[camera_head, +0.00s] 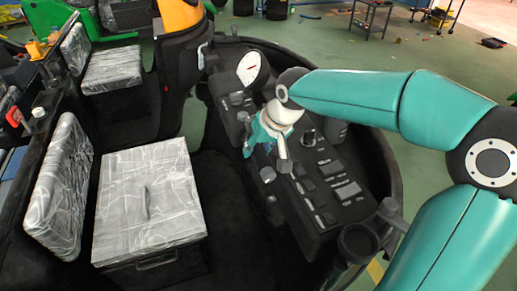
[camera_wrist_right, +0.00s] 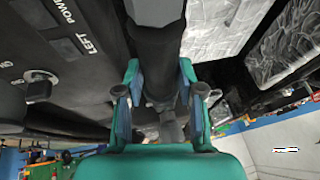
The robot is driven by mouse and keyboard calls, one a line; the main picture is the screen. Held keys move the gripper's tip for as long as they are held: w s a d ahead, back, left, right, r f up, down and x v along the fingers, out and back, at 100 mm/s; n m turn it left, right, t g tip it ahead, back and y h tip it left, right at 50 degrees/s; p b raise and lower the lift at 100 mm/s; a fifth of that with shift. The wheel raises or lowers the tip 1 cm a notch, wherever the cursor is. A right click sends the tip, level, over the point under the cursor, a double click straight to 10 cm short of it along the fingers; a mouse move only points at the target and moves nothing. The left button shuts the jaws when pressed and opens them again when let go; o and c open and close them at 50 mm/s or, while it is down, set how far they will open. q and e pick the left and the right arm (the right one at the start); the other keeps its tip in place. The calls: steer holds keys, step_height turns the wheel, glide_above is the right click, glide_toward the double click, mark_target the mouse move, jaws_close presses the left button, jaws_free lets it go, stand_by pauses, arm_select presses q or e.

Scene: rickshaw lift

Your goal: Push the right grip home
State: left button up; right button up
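My right gripper (camera_head: 268,132) is at the control console, beside the right grip. The right grip (camera_wrist_right: 158,45) is a thick dark cylinder with a light grey end at the top of the right wrist view. The teal fingers of my right gripper (camera_wrist_right: 158,78) lie along both sides of it and appear to touch it, with no clear gap. In the head view the grip is mostly hidden by my gripper and wrist. How far the grip is pushed cannot be seen. My left gripper is out of view.
The console (camera_head: 330,190) carries buttons, knobs and a round white gauge (camera_head: 249,68). A wrapped seat (camera_head: 150,195) stands left of it across dark floor. A dark curved rim surrounds the console. A dark cup-like part (camera_head: 357,241) stands near the front right.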

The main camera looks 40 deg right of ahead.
steer(key=o, duration=0.4)
steer(key=shift+w+d, duration=0.1)
steer(key=shift+w, duration=0.1)
steer(key=shift+s, duration=0.1)
steer(key=shift+s+r, duration=0.1)
steer(key=shift+r, duration=0.05)
steer(key=v, duration=1.1)
steer(key=shift+s+r, duration=0.15)
steer(key=shift+r, duration=0.1)
